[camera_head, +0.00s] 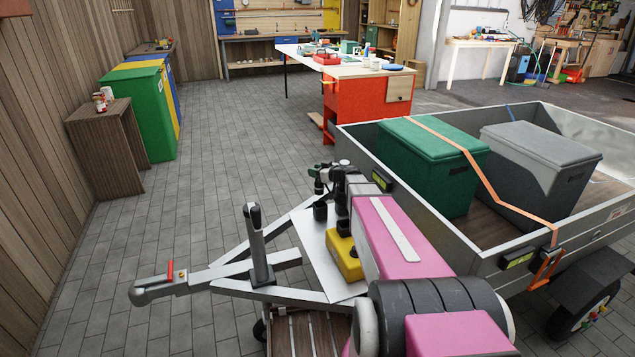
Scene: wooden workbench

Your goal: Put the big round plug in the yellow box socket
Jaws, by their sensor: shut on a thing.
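The yellow box (345,258) sits on the silver plate of the trailer's drawbar, just left of my pink arm. A small dark spot shows on its right side; I cannot make out the socket opening clearly. My gripper (326,173) is beyond the yellow box and above the plate, at the end of my arm. It is shut on a small dark green and black piece, which looks like the big round plug (318,181). The plug is in the air, apart from the yellow box. My arm and wrist hide part of the box's surroundings.
A short black cylinder (320,210) stands above the plate near my gripper. The jockey-wheel post (257,240) rises from the drawbar at left.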

